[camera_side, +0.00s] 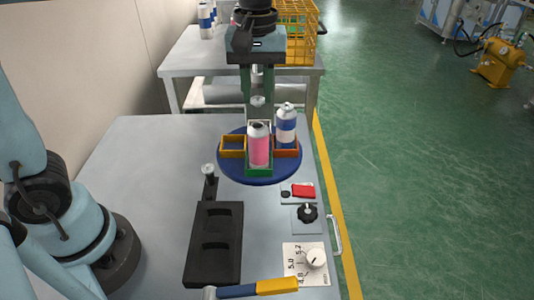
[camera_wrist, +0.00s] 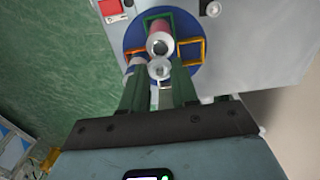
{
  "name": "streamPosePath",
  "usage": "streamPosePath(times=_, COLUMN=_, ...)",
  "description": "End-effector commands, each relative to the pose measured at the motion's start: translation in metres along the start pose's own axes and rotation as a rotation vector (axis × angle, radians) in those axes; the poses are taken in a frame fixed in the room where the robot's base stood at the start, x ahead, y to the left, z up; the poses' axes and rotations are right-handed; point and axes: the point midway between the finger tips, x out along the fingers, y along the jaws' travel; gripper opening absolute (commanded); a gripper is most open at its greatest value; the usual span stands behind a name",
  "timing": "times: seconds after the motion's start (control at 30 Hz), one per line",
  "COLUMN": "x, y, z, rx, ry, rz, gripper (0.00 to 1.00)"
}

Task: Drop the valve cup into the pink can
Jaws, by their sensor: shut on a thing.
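The pink can (camera_side: 259,150) stands upright in a green holder (camera_side: 259,172) on the blue turntable (camera_side: 230,174). In the wrist view the pink can (camera_wrist: 159,29) shows a round, dark open top. My gripper (camera_side: 258,98) has green fingers pointing down above the turntable. It is shut on a small silvery valve cup (camera_side: 258,102), which is above the pink can and apart from it in the side view. In the wrist view the valve cup (camera_wrist: 160,70) sits between the fingertips, just below the can's opening in the picture.
A blue-and-white can (camera_side: 286,123) stands close behind and right of the pink can. An empty yellow holder (camera_side: 232,147) is at left. A black stand with a silvery piece (camera_side: 208,171), a black tray (camera_side: 214,243) and a dial panel (camera_side: 306,264) lie nearer.

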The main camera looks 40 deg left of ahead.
Motion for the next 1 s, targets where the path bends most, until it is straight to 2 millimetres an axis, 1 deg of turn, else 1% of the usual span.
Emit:
streamPosePath(times=0.03, x=0.006, y=0.0, z=0.0, rx=0.0, ry=0.0, rz=0.0, gripper=0.17)
streamPosePath(times=0.1, x=0.011, y=0.0, z=0.0, rx=0.0, ry=0.0, rz=0.0, gripper=0.17)
streamPosePath(times=0.37, x=0.022, y=0.0, z=0.0, rx=0.0, ry=0.0, rz=0.0, gripper=0.17)
streamPosePath(times=0.63, x=0.038, y=-0.001, z=0.0, rx=0.0, ry=0.0, rz=0.0, gripper=0.17)
streamPosePath(times=0.8, x=0.044, y=0.0, z=0.0, rx=0.0, ry=0.0, rz=0.0, gripper=0.17)
streamPosePath(times=1.0, x=0.046, y=-0.001, z=0.0, rx=0.0, ry=0.0, rz=0.0, gripper=0.17)
